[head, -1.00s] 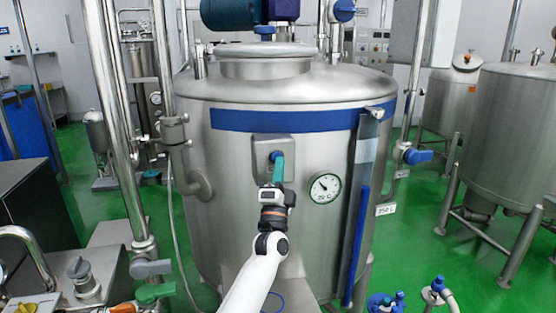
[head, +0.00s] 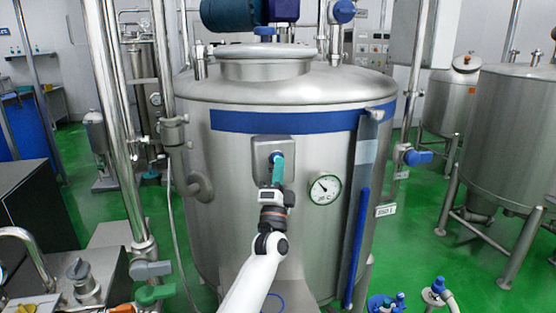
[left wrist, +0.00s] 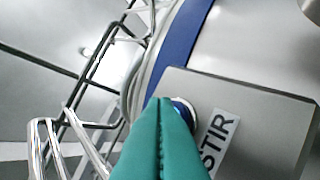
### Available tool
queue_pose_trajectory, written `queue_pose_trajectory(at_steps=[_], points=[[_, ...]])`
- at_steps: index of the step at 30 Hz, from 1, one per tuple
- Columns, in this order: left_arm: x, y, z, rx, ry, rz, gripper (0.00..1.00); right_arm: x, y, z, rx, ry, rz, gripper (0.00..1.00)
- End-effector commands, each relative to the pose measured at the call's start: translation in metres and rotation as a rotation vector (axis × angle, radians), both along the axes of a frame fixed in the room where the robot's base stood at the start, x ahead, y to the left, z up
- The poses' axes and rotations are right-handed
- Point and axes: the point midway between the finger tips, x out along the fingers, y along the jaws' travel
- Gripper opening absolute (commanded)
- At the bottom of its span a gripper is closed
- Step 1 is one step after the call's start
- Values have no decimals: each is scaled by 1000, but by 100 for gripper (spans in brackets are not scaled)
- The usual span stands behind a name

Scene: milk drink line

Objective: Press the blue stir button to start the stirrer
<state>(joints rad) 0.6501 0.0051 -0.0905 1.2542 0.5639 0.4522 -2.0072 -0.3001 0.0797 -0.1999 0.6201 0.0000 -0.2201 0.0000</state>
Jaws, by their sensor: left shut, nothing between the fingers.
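The stir button is a small blue button (left wrist: 183,110) on a grey metal box (head: 289,147) on the front of the large steel tank (head: 240,250). The box carries a white STIR label (left wrist: 221,143) in the left wrist view. My left gripper (head: 277,157) has green fingers, shut with nothing between them. Its fingertips (left wrist: 163,101) are right at the button and cover much of it. I cannot tell whether they touch it or whether it is pushed in. My right gripper is not in view.
A round dial gauge (head: 325,189) sits on the tank right of the box. A vertical steel pipe (head: 118,130) stands to the left. Valves with blue handles (head: 418,157) are at the right. Green floor (head: 430,250) lies open between the tanks.

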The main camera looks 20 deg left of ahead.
Motion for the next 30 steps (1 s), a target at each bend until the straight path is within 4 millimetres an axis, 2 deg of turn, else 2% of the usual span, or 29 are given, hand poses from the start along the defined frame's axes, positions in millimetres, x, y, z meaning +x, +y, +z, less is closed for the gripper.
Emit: queue_pose_trajectory(at_steps=[6,16,19,30], points=[[-10,-7,2,-2,2,-2,0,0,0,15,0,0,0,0],[-12,-8,0,-1,1,-1,0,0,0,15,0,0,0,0],[-15,-11,1,-1,3,-1,0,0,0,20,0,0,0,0],[-46,-32,3,-2,2,-1,0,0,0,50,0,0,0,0]])
